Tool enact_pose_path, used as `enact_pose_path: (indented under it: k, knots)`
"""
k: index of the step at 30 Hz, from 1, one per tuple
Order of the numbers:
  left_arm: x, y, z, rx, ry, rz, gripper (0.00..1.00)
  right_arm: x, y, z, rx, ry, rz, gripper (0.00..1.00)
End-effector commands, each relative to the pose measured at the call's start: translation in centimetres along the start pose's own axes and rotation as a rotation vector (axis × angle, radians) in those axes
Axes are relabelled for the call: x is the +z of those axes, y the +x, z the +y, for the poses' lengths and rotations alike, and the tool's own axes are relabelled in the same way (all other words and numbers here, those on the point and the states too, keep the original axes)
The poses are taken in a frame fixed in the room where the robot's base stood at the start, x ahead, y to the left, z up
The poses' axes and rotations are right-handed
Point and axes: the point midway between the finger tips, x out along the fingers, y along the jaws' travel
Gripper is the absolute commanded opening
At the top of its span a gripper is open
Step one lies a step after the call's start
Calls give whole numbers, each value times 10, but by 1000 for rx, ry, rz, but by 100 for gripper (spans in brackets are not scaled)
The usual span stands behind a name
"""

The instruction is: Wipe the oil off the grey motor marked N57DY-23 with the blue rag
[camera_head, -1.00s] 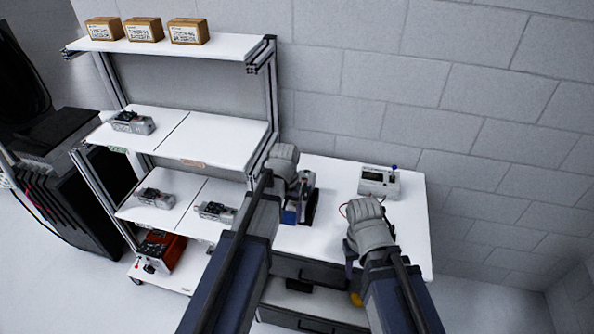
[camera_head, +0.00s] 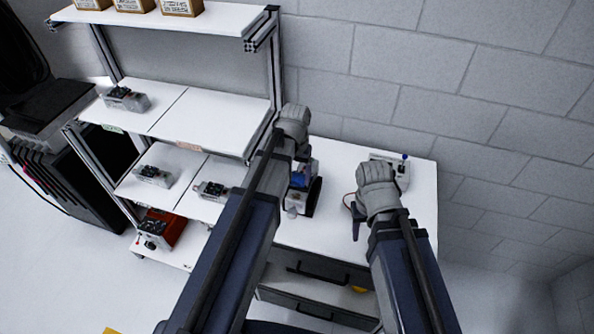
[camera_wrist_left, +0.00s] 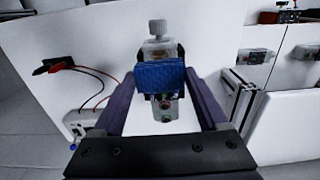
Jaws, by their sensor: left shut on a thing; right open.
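My left gripper (camera_wrist_left: 160,64) is shut on the blue rag (camera_wrist_left: 160,75), which it holds against or just over the grey motor (camera_wrist_left: 162,108). In the left wrist view the rag covers the middle of the motor, and silver parts show above and below it. In the head view the rag (camera_head: 301,174) is partly hidden by my left arm, and the motor's grey near end (camera_head: 297,205) shows below it. The marking and any oil cannot be made out.
The white table (camera_head: 335,238) has free room in front. A white meter (camera_head: 402,172) with red and black leads stands behind my right gripper. A shelf rack (camera_head: 212,118) with several grey motors stands left. Below, a drawer (camera_head: 310,275) is open with a yellow item (camera_head: 358,289) inside.

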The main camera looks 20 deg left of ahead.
Motion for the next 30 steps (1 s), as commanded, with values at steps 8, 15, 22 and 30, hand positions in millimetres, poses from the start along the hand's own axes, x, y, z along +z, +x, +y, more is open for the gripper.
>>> enact_pose_path:
  k: [8,15,22,30]
  knots:
    - [0,19,0,0,0,0,15,-2,19,-2,0,1,1,50]
    - [0,42,0,0,0,0,15,-3,42,-4,0,2,2,50]
    - [0,50,0,0,0,0,15,-4,50,-5,0,1,2,50]
    - [0,48,0,0,0,0,15,-4,48,-4,0,1,2,50]
